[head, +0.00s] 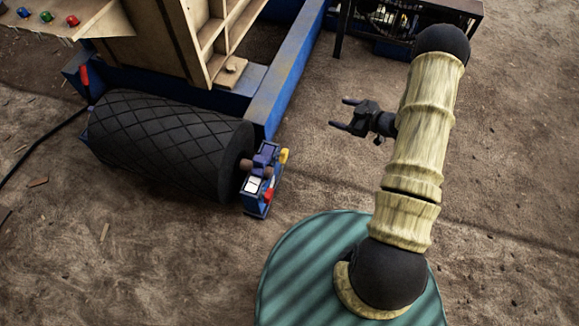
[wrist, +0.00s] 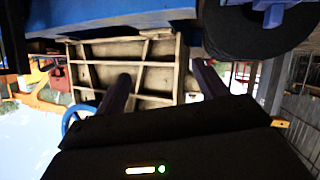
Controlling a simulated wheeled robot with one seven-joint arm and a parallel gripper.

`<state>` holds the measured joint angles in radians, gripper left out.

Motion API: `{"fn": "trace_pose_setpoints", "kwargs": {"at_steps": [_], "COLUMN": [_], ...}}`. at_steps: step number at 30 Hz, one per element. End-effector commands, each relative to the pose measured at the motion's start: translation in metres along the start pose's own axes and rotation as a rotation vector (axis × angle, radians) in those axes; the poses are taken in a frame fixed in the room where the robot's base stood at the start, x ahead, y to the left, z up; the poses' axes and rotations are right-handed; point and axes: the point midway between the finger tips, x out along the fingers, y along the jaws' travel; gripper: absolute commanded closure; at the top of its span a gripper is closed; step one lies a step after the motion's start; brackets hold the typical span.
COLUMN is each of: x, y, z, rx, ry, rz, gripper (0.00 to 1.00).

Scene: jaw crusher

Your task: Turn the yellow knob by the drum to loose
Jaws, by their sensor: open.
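The yellow knob (head: 284,156) is small and sits on the right side of a blue bracket (head: 260,180) at the right end of the black drum (head: 165,140). Its setting cannot be read at this size. My gripper (head: 339,112) is open and empty, above and to the right of the knob in the head view, with a clear gap between them. Its two dark fingers point left. In the wrist view the fingers (wrist: 162,78) stand apart with nothing between them. A dark round end, likely the drum (wrist: 255,28), shows at the top right there. I cannot make out the knob there.
A red part (head: 268,194) and a white plate (head: 252,184) are on the bracket. A blue beam (head: 285,75) runs behind the drum beside a wooden shelf (head: 215,40). A dark-framed machine (head: 400,20) stands at the top right. Dirt ground between gripper and bracket is clear.

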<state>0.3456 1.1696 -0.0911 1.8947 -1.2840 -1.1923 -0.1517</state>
Motion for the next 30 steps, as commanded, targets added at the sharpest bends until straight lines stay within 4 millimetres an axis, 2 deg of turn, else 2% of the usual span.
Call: {"fn": "trace_pose_setpoints", "kwargs": {"at_steps": [1,6,12,15,18,21,30], "x": [0.012,0.027,0.036,0.036,0.034,0.033,0.032], "y": [-0.015,-0.055,-0.105,-0.125,-0.137,-0.141,-0.141], "z": [0.033,0.087,0.148,0.168,0.179,0.18,0.178], "rx": [0.003,0.008,0.038,0.056,0.068,0.074,0.074], "ry": [0.036,0.176,0.347,0.421,0.468,0.488,0.489], "rz": [-0.024,-0.109,-0.204,-0.239,-0.261,-0.272,-0.272], "gripper": [0.28,0.28,0.28,0.28,0.28,0.28,0.28]}}
